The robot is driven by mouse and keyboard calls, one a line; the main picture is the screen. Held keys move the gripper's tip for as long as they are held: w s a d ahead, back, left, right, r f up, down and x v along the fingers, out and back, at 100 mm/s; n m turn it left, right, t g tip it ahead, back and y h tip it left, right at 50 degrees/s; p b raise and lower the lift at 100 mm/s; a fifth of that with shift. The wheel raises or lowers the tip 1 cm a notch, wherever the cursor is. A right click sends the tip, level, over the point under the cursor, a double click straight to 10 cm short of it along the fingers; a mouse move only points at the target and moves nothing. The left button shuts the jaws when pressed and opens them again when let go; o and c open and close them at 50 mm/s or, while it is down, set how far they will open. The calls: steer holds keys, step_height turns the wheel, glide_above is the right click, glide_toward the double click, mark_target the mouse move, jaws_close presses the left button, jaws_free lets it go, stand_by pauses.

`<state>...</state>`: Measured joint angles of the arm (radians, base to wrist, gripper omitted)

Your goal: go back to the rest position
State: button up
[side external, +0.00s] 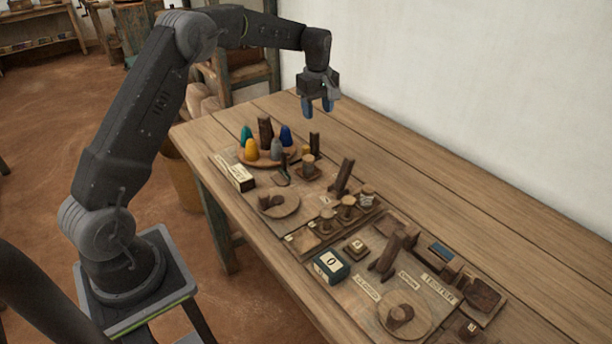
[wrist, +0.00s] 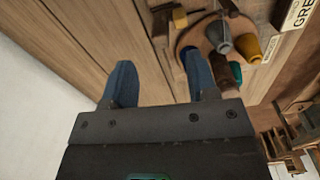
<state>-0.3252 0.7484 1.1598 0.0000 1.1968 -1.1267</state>
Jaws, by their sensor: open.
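My gripper (side external: 318,106) is open and empty, with blue fingertips pointing down. It hangs in the air above the far part of the wooden table (side external: 445,190), behind the round board of coloured cones. In the wrist view the two blue fingers of my gripper (wrist: 160,82) stand apart with only bare table planks between them. Nothing is held.
The round board (side external: 243,157) carries several coloured cones and a dark post (side external: 265,133). Panels with levers, knobs and a numbered box (side external: 331,265) fill the table's nearer part. A white wall (side external: 450,70) runs along the right. The table's far right strip is clear.

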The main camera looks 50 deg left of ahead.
steer(key=s+d+r+m+t, duration=0.3)
steer(key=s+d+r+m, duration=0.5)
steer(key=s+d+r, duration=0.55)
steer(key=s+d+f+m+t, duration=0.1)
steer(key=s+m, duration=0.3)
steer(key=s, duration=0.6)
steer(key=s+d+f+m+t, duration=0.1)
steer(key=s+d+m, duration=0.2)
steer(key=s, duration=0.7)
steer(key=shift+s+d+f+m, duration=0.25)
steer(key=shift+d+f+m, duration=0.1)
steer(key=shift+m, duration=0.45)
